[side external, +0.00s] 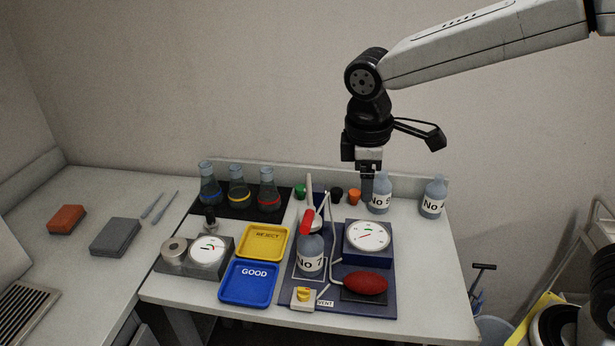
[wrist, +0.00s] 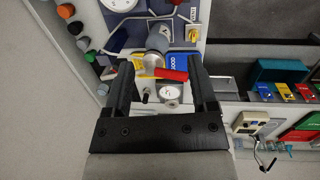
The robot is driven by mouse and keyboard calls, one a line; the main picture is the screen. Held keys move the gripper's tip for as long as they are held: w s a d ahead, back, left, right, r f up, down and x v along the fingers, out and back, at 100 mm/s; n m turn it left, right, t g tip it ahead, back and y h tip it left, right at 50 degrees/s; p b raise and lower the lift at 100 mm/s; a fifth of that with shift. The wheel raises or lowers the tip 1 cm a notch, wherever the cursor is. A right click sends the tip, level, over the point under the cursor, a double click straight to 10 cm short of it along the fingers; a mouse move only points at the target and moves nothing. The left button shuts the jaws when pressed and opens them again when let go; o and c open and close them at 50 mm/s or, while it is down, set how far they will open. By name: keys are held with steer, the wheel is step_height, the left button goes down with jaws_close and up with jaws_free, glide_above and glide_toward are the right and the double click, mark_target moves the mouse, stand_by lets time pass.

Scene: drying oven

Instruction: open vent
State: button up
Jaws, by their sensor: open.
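The vent is a small white block with a yellow knob (side external: 303,294) at the front edge of the dark blue board (side external: 380,304), beside a "VENT" label (side external: 325,303). In the wrist view the yellow knob (wrist: 192,35) lies beyond the right fingertip. My gripper (side external: 368,182) is open and empty, pointing down near the back of the bench, behind the round gauge (side external: 368,236) and well away from the vent. Both spread fingers show in the wrist view (wrist: 160,64), with a red-handled part below and between them.
Bottle No 7 (side external: 310,258) stands on the board behind the vent, with a red handle (side external: 307,222) above it. A red bulb (side external: 366,283) lies to the vent's right. Blue (side external: 248,300) and yellow trays are left. Bottles (side external: 433,198), coloured caps and flasks (side external: 238,192) line the back.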

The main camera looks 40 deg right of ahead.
steer(key=shift+s+d+f+m+t+y, duration=0.1)
steer(key=shift+s+d+m+t+y, duration=0.05)
steer(key=shift+s+d+m, duration=0.55)
steer(key=shift+s+d+m+t+y, duration=0.1)
steer(key=shift+s+d+m+y, duration=0.1)
steer(key=shift+s+d+m, duration=0.55)
steer(key=shift+s+d+f+m+t+y, duration=0.2)
steer(key=shift+d+m, duration=0.35)
steer(key=shift+d, duration=0.45)
steer(key=s+d+f+m, duration=0.2)
steer(key=f, duration=0.4)
steer(key=s+d+f+m+t, duration=0.1)
steer(key=s+d+f+m, duration=0.1)
steer(key=f, duration=0.4)
steer(key=shift+s+d+m, duration=0.3)
steer(key=shift+s+m, duration=0.2)
steer(key=shift+m, duration=0.1)
